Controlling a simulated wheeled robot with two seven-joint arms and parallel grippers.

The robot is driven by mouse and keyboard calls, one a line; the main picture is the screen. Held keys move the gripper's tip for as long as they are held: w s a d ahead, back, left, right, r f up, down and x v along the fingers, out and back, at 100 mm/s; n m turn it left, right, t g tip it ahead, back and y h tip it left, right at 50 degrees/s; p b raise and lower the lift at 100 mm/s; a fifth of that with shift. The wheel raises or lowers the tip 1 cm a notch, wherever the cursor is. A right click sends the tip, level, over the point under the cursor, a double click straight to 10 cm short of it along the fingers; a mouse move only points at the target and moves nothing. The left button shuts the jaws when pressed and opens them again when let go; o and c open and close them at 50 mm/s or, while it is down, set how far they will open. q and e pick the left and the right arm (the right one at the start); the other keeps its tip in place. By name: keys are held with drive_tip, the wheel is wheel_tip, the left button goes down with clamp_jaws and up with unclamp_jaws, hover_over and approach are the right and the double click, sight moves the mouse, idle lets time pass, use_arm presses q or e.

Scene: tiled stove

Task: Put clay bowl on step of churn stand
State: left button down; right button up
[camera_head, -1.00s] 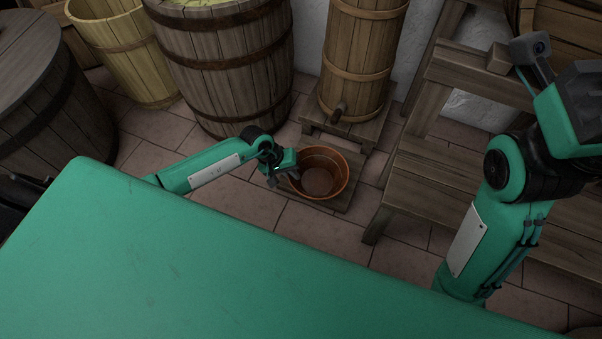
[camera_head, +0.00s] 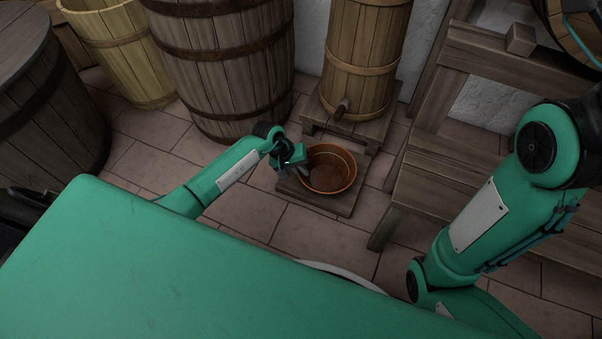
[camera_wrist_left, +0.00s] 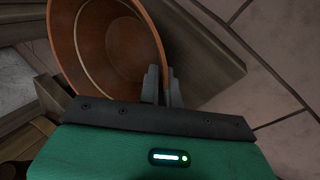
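The clay bowl (camera_head: 330,170) is orange-brown and round, with its opening facing up. It is at the low wooden step (camera_head: 337,205) of the churn stand (camera_head: 350,125), in front of the churn (camera_head: 362,60). Whether its base touches the step is hidden. My left gripper (camera_head: 299,168) is at the bowl's left rim. In the left wrist view, its two fingers (camera_wrist_left: 162,86) sit on either side of the bowl's wall (camera_wrist_left: 100,45), closed on it. My right gripper is out of view; only its arm shows at the right.
A wooden bench (camera_head: 440,190) stands just right of the step. A large barrel (camera_head: 228,75) and a pale tub (camera_head: 120,55) stand behind and left. A dark barrel (camera_head: 45,100) is at far left. Tiled floor is clear before the step.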

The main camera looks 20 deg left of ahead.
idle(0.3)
use_arm(q)
drive_tip(key=shift+f, duration=0.2)
drive_tip(key=c, duration=1.6)
unclamp_jaws()
drive_tip(key=shift+r, duration=0.1)
